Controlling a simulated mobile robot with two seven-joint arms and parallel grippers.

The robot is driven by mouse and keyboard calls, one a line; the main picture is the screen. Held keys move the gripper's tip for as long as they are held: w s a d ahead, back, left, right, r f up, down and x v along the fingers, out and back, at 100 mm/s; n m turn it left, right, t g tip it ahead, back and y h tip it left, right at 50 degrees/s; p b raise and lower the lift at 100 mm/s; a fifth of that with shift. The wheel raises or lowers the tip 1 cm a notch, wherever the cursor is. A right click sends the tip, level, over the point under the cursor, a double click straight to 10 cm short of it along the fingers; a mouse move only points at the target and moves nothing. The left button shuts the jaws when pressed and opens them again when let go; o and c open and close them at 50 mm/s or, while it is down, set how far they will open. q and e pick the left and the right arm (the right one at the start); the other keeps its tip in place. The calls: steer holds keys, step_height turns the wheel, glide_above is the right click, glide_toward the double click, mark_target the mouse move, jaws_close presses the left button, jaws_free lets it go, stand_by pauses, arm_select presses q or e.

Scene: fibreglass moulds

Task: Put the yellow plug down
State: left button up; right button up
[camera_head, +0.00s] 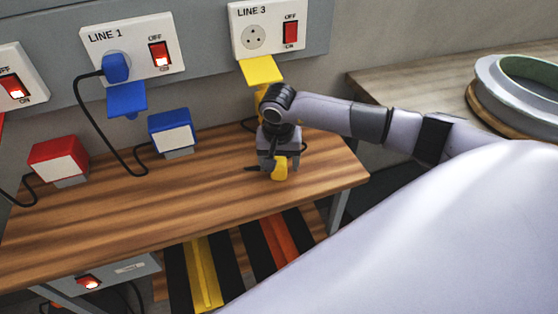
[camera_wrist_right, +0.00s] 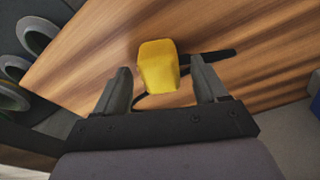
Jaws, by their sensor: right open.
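The yellow plug (camera_head: 280,168) rests on the wooden bench, with its dark cable beside it. In the right wrist view the yellow plug (camera_wrist_right: 158,66) lies just beyond and between the fingertips, with a gap on each side. My right gripper (camera_head: 276,166) is open above the bench, right at the plug, and shows from behind in the right wrist view (camera_wrist_right: 160,80). Its arm comes in from the right and hides part of the area behind it. My left gripper is in neither view.
The bench (camera_head: 120,215) is clear at its middle. The LINE 3 socket (camera_head: 253,38) is empty above a yellow flap (camera_head: 261,70). A blue plug (camera_head: 116,67) sits in the LINE 1 socket. Blue (camera_head: 172,132) and red (camera_head: 58,158) boxes stand at the bench's back.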

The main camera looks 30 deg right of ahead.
mark_target(279, 168)
step_height(279, 168, up, 11)
steer(key=s+a, duration=0.1)
steer(key=s+a+f+m+g+y, duration=0.15)
steer(key=s+a+y, duration=0.3)
steer(key=a, duration=0.45)
steer(key=s+a+f+m+g+y, duration=0.1)
steer(key=s+a+f+m+y, duration=0.15)
steer(key=a+y, duration=0.45)
steer(key=s+a+r+m+t+y, duration=0.35)
steer(key=a+r+m+y, duration=0.4)
steer(key=a+m, duration=0.5)
steer(key=w+d+f+m+t+h, duration=0.25)
steer(key=d+m+t+h, duration=0.35)
steer(key=m, duration=0.8)
steer(key=w+d+f+m+t+h, duration=0.2)
steer(key=d+f+m+t, duration=0.25)
steer(key=m+t, duration=0.7)
steer(key=s+d+f+m+g+h, duration=0.3)
steer(key=s+f+m, duration=0.3)
steer(key=f+m, duration=0.2)
steer(key=s+d+f+m+g+h, duration=0.4)
steer(key=f+m, duration=0.5)
steer(key=m, duration=0.3)
steer(key=shift+s+d+f+m+g+h, duration=0.3)
steer(key=shift+s+d+g, duration=0.45)
steer(key=shift+s+g, duration=0.4)
steer(key=shift+r, duration=0.1)
